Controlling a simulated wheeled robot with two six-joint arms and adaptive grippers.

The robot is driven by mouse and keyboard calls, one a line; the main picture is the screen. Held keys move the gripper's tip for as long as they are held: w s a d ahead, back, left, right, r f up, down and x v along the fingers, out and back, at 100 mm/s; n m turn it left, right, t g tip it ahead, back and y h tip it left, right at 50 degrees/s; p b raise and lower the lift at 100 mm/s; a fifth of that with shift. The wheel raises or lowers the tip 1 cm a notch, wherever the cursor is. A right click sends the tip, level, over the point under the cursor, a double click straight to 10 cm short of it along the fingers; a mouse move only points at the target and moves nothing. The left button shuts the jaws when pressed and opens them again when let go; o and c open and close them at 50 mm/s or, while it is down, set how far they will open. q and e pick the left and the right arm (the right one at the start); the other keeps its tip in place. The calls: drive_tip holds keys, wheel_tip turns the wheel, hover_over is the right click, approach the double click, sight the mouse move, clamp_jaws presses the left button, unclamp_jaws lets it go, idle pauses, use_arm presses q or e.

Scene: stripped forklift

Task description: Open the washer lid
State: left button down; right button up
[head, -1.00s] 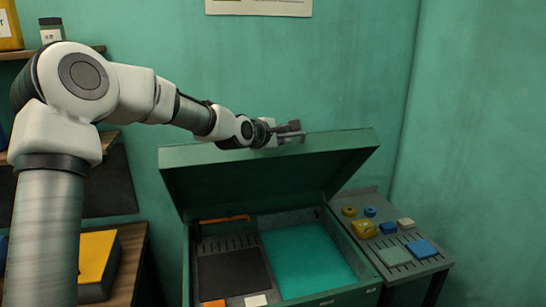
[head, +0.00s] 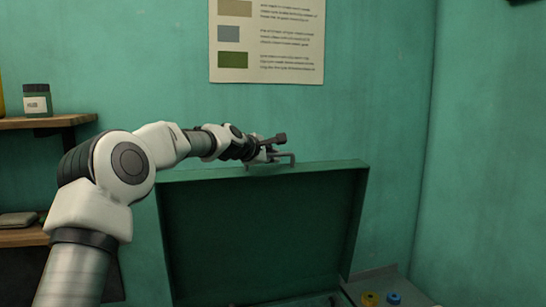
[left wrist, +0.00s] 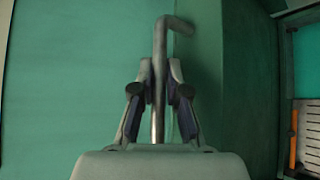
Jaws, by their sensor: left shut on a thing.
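The green washer lid (head: 265,235) stands raised, close to upright, in the head view. A bent metal handle (head: 284,158) is on its top edge. My left gripper (head: 272,150) is at this handle, its arm coming in from the left. In the left wrist view, the two fingers of my left gripper (left wrist: 159,95) are shut on the handle bar (left wrist: 159,50), which runs between them and bends right at its far end. The washer's basin is mostly below the head view. My right gripper is not in view.
Wooden shelves with a jar (head: 37,100) are at the left. The green wall stands behind the lid, with a poster (head: 267,40).

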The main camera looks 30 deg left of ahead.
use_arm(q)
drive_tip(key=shift+w+a, duration=0.15)
drive_tip(key=c, duration=1.2)
unclamp_jaws()
drive_tip(key=v, duration=1.2)
